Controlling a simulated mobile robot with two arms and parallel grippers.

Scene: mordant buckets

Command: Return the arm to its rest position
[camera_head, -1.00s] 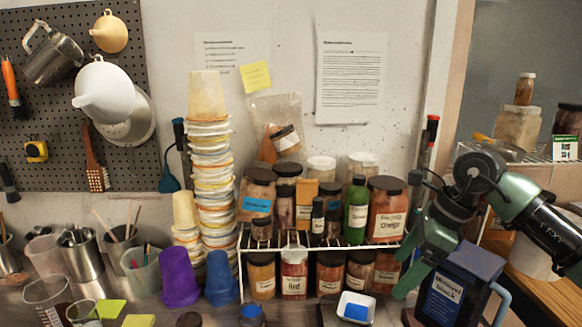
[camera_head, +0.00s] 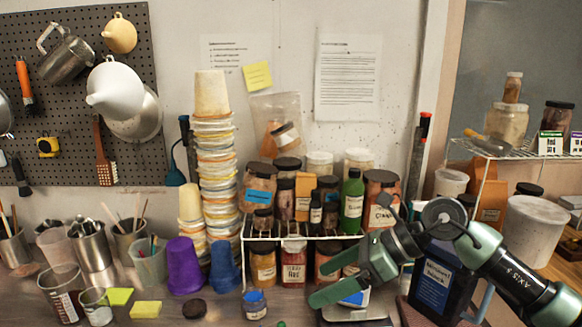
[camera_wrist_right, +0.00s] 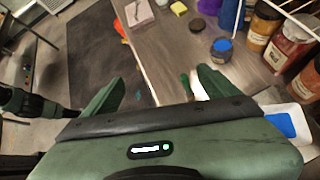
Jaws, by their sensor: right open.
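My right gripper (camera_head: 318,283) is at the lower right of the head view, with green fingers pointing left, apart and empty. It is in front of the lower shelf jars and partly hides a white tray with a blue pad (camera_head: 355,297). In the right wrist view my gripper (camera_wrist_right: 158,88) has its two fingers spread over the bench edge, with nothing held between them. A dark green arm part shows at the left edge of that view; I cannot make out any jaws on it.
A wire rack (camera_head: 262,238) of jars stands behind the gripper. A dark blue container (camera_head: 434,283) is beside my right arm. A blue-topped jar (camera_head: 255,312) and blue cup (camera_head: 223,272) stand to the left. The floor (camera_wrist_right: 92,50) shows beyond the bench edge.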

